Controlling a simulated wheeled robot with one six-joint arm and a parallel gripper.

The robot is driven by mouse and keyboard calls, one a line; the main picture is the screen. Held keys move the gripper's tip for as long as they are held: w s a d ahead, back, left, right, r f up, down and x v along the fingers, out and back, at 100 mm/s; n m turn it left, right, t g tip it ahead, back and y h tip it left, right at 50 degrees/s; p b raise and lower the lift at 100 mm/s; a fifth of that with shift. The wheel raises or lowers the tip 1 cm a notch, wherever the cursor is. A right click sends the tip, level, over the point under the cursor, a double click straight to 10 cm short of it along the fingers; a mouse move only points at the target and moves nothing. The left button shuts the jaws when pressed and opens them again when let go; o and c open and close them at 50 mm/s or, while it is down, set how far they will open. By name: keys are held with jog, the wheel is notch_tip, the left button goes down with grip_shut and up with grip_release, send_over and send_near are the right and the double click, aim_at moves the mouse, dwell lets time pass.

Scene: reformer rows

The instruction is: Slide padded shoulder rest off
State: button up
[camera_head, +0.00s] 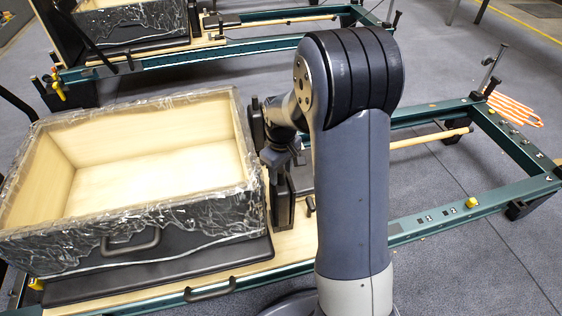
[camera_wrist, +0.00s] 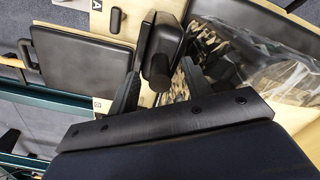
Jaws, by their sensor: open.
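A black padded shoulder rest (camera_wrist: 162,45) stands on the pale wood of the reformer carriage in the wrist view. My gripper (camera_wrist: 160,88) is open, with one dark finger on each side of the rest's near end. I cannot tell whether the fingers touch it. In the head view a black upright rest (camera_head: 283,200) stands just below my wrist, beside the box. My gripper's fingertips are hard to make out there, partly hidden by my arm. Another dark upright pad (camera_head: 257,122) shows behind, close to the box's right end.
A large open wooden box (camera_head: 130,180) wrapped in clear plastic sits on the carriage at left. A flat black pad (camera_wrist: 80,62) lies on the wood in the wrist view. The green frame (camera_head: 440,220) extends right. A second reformer (camera_head: 200,50) stands behind.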

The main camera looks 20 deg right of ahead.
jog(key=shift+f, duration=0.55)
grip_shut()
jog(key=shift+r, duration=0.1)
